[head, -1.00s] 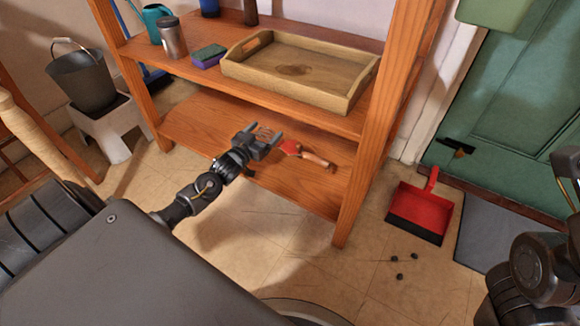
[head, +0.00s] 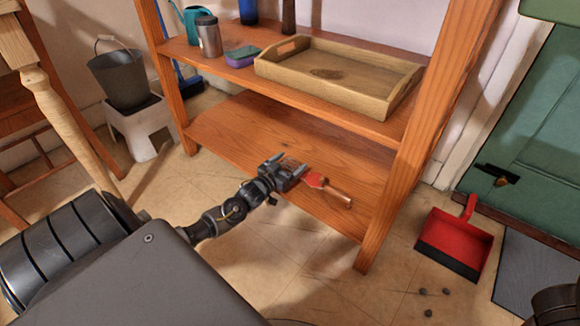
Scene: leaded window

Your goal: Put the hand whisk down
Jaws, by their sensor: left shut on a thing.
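The hand whisk (head: 336,193) shows a red part and a wooden handle pointing right, over the front part of the rack's bottom board (head: 240,125). My left gripper (head: 290,169) reaches in over the front edge of that board and is shut on the whisk's left end, which is partly hidden by the jaws. I cannot tell whether the whisk touches the board. My right gripper is not in view.
A wooden tray (head: 338,78), a sponge (head: 242,57) and a metal tumbler (head: 208,37) stand on the shelf above. A rack post (head: 425,140) rises right of the whisk. A red dustpan (head: 457,237) and small dark lumps (head: 423,291) lie on the floor at right.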

